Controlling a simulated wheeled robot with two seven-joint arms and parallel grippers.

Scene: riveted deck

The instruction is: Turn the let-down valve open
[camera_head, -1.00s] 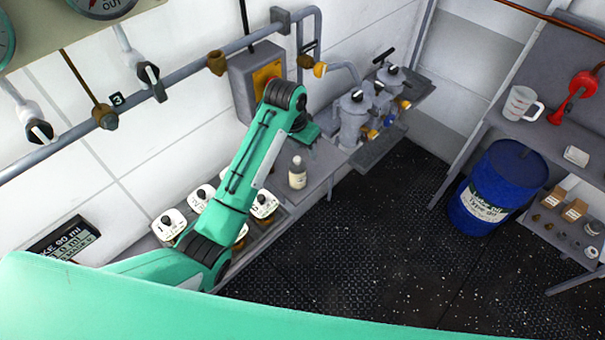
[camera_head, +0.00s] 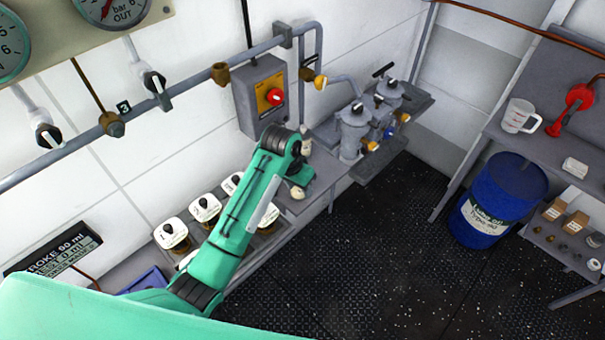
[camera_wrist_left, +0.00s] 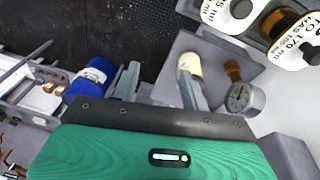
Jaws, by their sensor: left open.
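No label in view names the let-down valve, so I cannot tell which one it is. Metal units (camera_head: 355,125) with black handles stand at the bench's far end. My left arm reaches over the bench; its gripper is mostly hidden behind the arm in the head view. In the left wrist view the left gripper (camera_wrist_left: 159,72) is open, fingers apart. A cream-topped bottle (camera_wrist_left: 189,64) shows beside its right finger; contact is unclear. My right gripper is out of view.
A grey box (camera_head: 258,97) with a red knob (camera_head: 275,97) is on the wall behind the arm. Several white-lidded jars (camera_head: 172,232) line the bench. A blue drum (camera_head: 500,200) stands on the floor by a shelf with a mug (camera_head: 519,115). The dark floor between is clear.

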